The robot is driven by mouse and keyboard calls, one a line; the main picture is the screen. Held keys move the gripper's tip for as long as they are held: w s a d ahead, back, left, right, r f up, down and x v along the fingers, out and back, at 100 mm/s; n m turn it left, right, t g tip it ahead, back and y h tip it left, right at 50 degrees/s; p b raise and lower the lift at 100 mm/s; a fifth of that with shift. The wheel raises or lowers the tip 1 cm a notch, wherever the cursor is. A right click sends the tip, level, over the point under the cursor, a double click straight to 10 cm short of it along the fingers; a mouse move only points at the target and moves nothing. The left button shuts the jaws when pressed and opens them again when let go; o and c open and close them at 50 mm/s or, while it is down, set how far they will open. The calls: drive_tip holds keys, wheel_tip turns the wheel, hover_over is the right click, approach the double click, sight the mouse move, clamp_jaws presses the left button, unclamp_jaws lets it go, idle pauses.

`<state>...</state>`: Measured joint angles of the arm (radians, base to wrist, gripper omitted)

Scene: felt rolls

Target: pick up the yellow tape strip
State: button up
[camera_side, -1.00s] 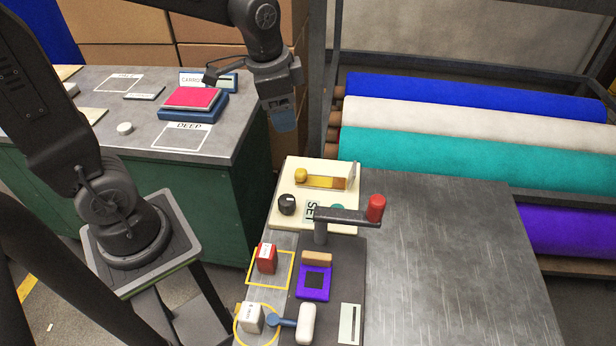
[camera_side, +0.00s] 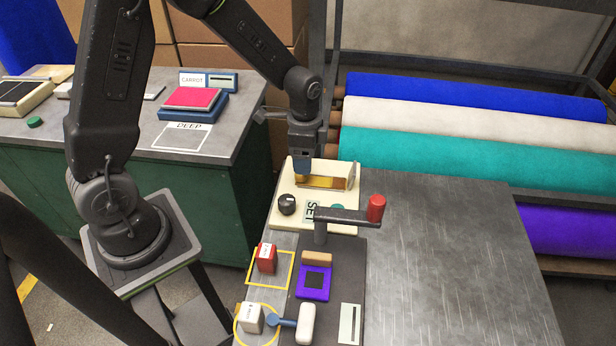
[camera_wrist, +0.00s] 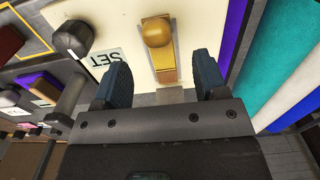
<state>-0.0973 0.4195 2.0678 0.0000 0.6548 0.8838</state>
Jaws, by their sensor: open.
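The yellow tape strip (camera_side: 322,183) lies on a cream board at the near bench's back end. In the wrist view, the golden strip (camera_wrist: 164,62) runs between my fingers, with a round yellow knob (camera_wrist: 156,32) at its far end. In the wrist view, my two blue fingertips (camera_wrist: 162,72) stand on either side of the strip with nothing held. I cannot tell how far above the board they are.
A dark knob (camera_side: 287,204) and a SET label (camera_side: 311,211) are on the board. A crank with a red handle (camera_side: 376,208) stands in front. Felt rolls (camera_side: 470,155) lie on a rack behind. The bench's right side (camera_side: 440,250) is clear.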

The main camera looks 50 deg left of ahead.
drive_tip(key=shift+d+f, duration=0.15)
drive_tip(key=shift+f, duration=2.6)
clamp_jaws()
drive_tip(key=shift+r, duration=0.55)
drive_tip(key=r, duration=0.3)
drive_tip(key=shift+s+a+r, duration=0.2)
drive_tip(key=shift+a+r, duration=0.1)
drive_tip(key=shift+a, duration=0.1)
drive_tip(key=s+a+r, duration=0.5)
drive_tip(key=a+r, duration=0.1)
drive_tip(key=a, duration=0.3)
drive_tip(key=shift+s+a+r, duration=0.15)
drive_tip(key=shift+a+r, duration=0.05)
drive_tip(key=shift+a, duration=0.05)
